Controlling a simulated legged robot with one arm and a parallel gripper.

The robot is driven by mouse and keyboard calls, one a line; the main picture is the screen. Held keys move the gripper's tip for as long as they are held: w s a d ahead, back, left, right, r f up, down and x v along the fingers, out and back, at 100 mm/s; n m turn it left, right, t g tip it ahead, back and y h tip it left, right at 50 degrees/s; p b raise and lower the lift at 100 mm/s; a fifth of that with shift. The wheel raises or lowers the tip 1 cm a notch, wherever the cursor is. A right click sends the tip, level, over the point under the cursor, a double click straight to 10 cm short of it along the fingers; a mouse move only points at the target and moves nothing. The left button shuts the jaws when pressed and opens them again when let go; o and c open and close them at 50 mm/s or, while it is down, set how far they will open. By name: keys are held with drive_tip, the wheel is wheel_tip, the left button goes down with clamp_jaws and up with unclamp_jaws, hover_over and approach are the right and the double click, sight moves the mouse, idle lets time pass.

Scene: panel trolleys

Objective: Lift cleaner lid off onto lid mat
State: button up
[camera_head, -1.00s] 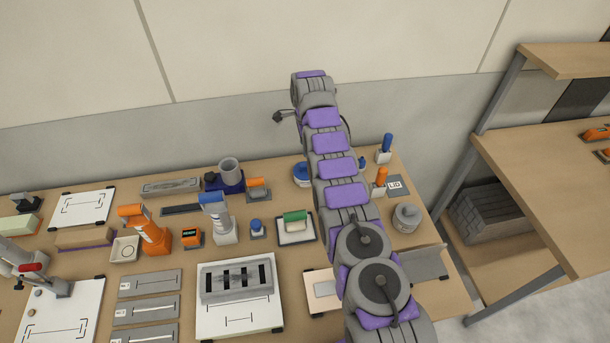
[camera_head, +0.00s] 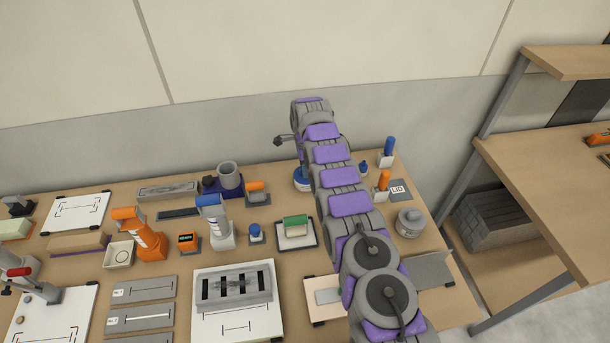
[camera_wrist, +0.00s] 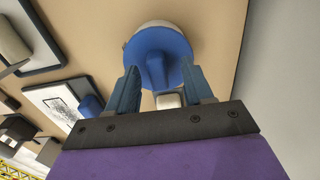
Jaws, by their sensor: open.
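The cleaner pot (camera_head: 303,186) is white with a blue lid and stands at the back of the bench, partly hidden by my arm. In the wrist view the round blue lid (camera_wrist: 178,44) sits on the pale pot, with a blue handle rising from its middle. My gripper (camera_wrist: 162,80) is open, its two blue fingers either side of the handle with gaps showing. Contact cannot be told. The lid mat (camera_head: 398,187) is a grey square marked LID, bare, to the right of the pot. My arm hides most of the gripper in the head view.
Orange-topped (camera_head: 383,181) and blue-topped (camera_head: 388,150) tools stand beside the lid mat. A grey round canister (camera_head: 409,222) is in front of it. The wall is close behind the bench.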

drive_tip(key=shift+f, duration=0.1)
clamp_jaws()
idle(0.4)
drive_tip(key=shift+r+p, duration=1.15)
drive_tip(key=shift+r, duration=0.85)
drive_tip(key=shift+s+d+f+b, duration=0.25)
drive_tip(key=shift+d+f+b, duration=0.15)
drive_tip(key=shift+b, duration=0.7)
drive_tip(key=s+b, duration=0.1)
drive_tip(key=d+b, duration=0.1)
drive_tip(key=b, duration=0.1)
drive_tip(key=shift+s+d+r, duration=0.15)
drive_tip(key=shift+s+d, duration=0.05)
drive_tip(key=shift+s, duration=0.15)
drive_tip(key=s+d+r+n, duration=0.3)
drive_tip(key=s+d+n, duration=0.3)
drive_tip(key=s+n, duration=0.2)
drive_tip(key=s+d+r+n, duration=0.3)
drive_tip(key=s+d+n, duration=0.4)
drive_tip(key=s, duration=0.4)
drive_tip(key=shift+d+r+n, duration=0.2)
drive_tip(key=shift+r+n, duration=0.2)
